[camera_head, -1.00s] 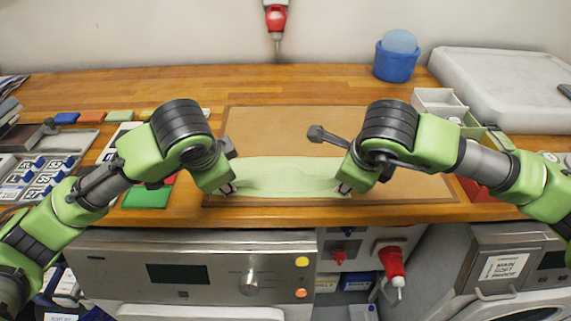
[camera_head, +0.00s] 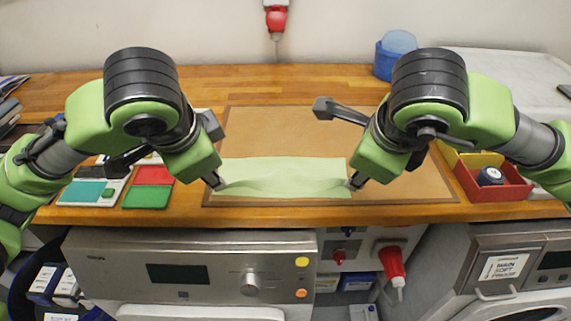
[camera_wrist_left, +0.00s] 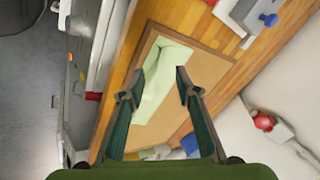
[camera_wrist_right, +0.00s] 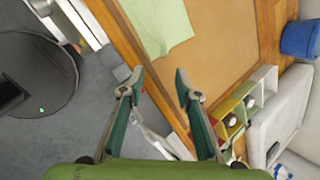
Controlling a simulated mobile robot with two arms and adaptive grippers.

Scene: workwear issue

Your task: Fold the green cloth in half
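The pale green cloth (camera_head: 285,175) lies as a wide, short strip on the near part of the brown mat, with a soft ridge and creases along its near half. It also shows in the left wrist view (camera_wrist_left: 165,80) and the right wrist view (camera_wrist_right: 157,22). My left gripper (camera_head: 217,182) is at the cloth's left end, and my right gripper (camera_head: 354,183) is at its right end. Both wrist views show the fingers apart with nothing pinched between them. Whether the fingertips touch the cloth cannot be told.
The brown mat (camera_head: 290,125) is bare behind the cloth. Green and red pads (camera_head: 146,197) lie to the left. A red bin (camera_head: 497,190) stands to the right and a blue tub (camera_head: 392,63) at the back. The wooden counter's front edge (camera_head: 300,218) is close to the cloth.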

